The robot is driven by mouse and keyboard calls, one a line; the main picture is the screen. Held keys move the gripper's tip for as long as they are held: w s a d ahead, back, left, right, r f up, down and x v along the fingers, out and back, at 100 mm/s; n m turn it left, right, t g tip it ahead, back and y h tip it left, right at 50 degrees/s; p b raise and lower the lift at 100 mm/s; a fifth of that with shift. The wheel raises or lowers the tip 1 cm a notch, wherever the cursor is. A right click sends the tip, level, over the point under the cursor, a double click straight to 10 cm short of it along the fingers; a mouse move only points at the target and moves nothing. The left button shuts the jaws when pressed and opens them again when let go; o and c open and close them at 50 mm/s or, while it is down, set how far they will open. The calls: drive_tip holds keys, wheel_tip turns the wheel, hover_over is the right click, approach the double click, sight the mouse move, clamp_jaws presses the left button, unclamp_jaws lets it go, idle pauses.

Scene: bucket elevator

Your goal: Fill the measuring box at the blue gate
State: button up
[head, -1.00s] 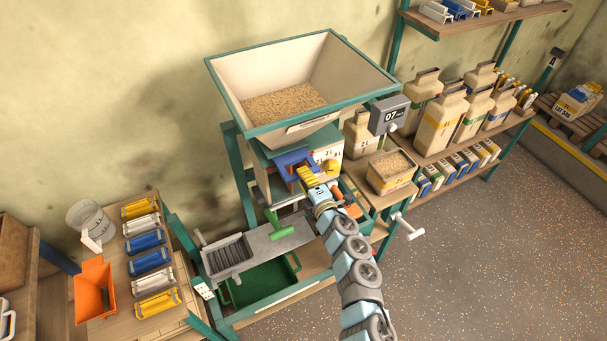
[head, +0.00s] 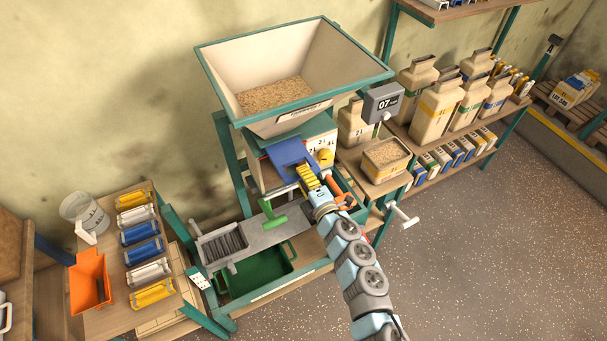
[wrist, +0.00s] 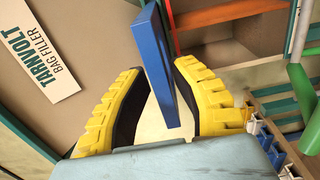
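The blue gate (head: 288,151) is a flat plate sticking out from the front of the cream housing (head: 267,178) under the hopper. My gripper (head: 304,172) is at the gate's outer end. In the wrist view, the yellow fingers (wrist: 160,80) close in from both sides on a blue upright piece of the gate (wrist: 163,60). The hopper (head: 225,72) holds grain (head: 273,95). I cannot single out the measuring box or see inside the housing.
A grey display (head: 384,103) reads 07. A green handle (head: 271,214) stands over a grey shelf, with a green tray (head: 258,272) below. A grain-filled box (head: 386,158) stands to the right. Coloured pieces and an orange scoop (head: 90,283) lie on the left bench.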

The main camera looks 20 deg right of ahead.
drive_tip(key=shift+o, duration=1)
drive_tip(key=s+d, duration=0.2)
drive_tip(key=s, duration=0.9)
drive_tip(key=shift+s, duration=0.4)
drive_tip(key=shift+c, duration=0.2)
